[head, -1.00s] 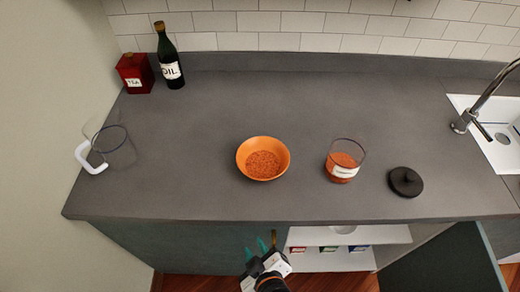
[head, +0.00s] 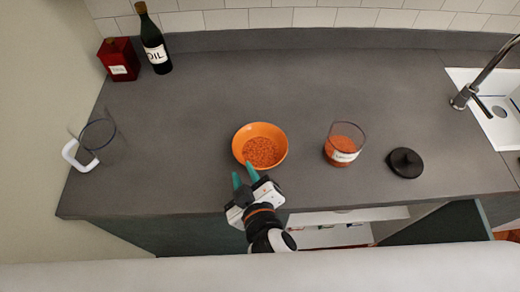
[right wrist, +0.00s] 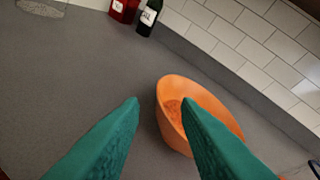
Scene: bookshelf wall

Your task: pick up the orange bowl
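The orange bowl (head: 278,148) stands upright on the grey counter and holds reddish-orange grains. My right gripper (head: 244,176) is at its near left side, over the counter's front part, with its two green fingers apart and nothing held. In the right wrist view the bowl (right wrist: 222,112) appears beyond the fingers (right wrist: 161,103). The right finger overlaps the bowl there, and the bowl's left rim shows in the gap. I cannot tell whether a finger touches it. My left gripper is not in view.
A glass jar of orange grains (head: 343,145) and a black lid (head: 405,162) stand right of the bowl. A clear jug (head: 95,138), red tin (head: 119,60) and oil bottle (head: 153,42) are at left. Beneath the counter is an open cabinet (head: 340,234).

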